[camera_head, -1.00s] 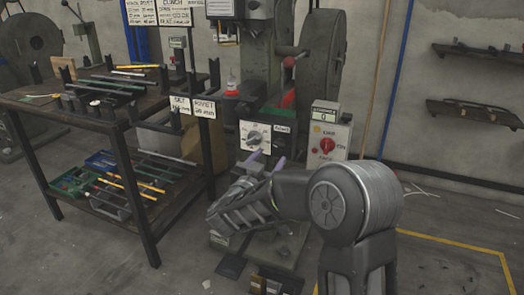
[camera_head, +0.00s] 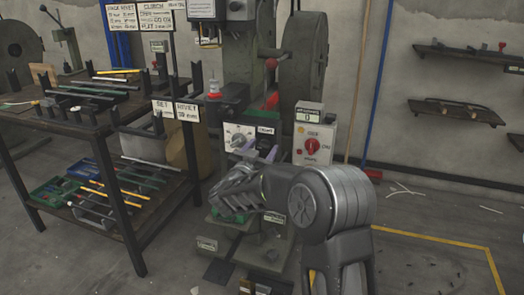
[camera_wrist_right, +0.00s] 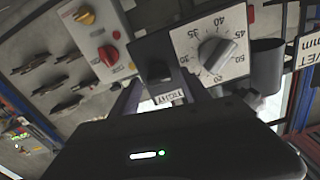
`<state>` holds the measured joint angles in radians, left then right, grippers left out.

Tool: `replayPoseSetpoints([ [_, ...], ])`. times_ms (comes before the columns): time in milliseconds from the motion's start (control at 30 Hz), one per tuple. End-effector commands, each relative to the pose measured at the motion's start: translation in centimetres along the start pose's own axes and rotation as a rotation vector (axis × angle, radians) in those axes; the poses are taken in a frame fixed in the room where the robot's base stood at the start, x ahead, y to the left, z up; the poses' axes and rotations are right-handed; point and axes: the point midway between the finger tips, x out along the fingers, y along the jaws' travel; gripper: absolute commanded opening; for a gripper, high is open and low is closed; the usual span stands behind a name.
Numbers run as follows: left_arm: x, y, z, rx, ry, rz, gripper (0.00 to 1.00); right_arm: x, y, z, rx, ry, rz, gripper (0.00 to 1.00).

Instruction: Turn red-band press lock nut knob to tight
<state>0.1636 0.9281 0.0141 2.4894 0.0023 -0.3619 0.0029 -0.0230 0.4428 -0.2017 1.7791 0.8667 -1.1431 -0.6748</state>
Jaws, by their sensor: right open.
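The green-grey press (camera_head: 249,50) stands in the middle of the head view, with a red part (camera_head: 271,101) on it. Its white dial plate (camera_head: 238,136) carries a grey knob (camera_wrist_right: 216,55), large in the wrist view, with numbers around it. A dark block (camera_wrist_right: 152,52), possibly the lock nut knob, lies beside the dial plate, above a TIGHT label (camera_wrist_right: 168,97). My right gripper (camera_head: 262,150) is open, its fingers just below and right of the dial plate; in the wrist view the fingers (camera_wrist_right: 158,88) stand either side of the label. Contact cannot be told. My left gripper is out of view.
A grey control box (camera_head: 313,137) with a red knob stands right of the dial plate. A dark workbench (camera_head: 75,125) with rods and sign cards is at the left. Wall shelves (camera_head: 465,112) hang at the right. The floor at the right is mostly clear.

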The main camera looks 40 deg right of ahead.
Motion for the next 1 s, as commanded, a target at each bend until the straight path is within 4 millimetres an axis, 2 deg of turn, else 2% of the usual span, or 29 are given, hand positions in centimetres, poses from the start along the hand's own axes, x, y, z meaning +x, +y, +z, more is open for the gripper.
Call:
replayPoseSetpoints([
  [267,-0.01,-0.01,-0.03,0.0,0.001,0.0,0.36,0.13,-0.02,-0.05,0.0,0.0,-0.001,0.54],
  [900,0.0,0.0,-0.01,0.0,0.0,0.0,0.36,0.1,-0.03,-0.05,0.001,0.0,-0.001,0.01],
  [1000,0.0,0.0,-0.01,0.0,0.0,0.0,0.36,0.1,-0.03,-0.05,0.001,0.0,-0.001,0.0],
])
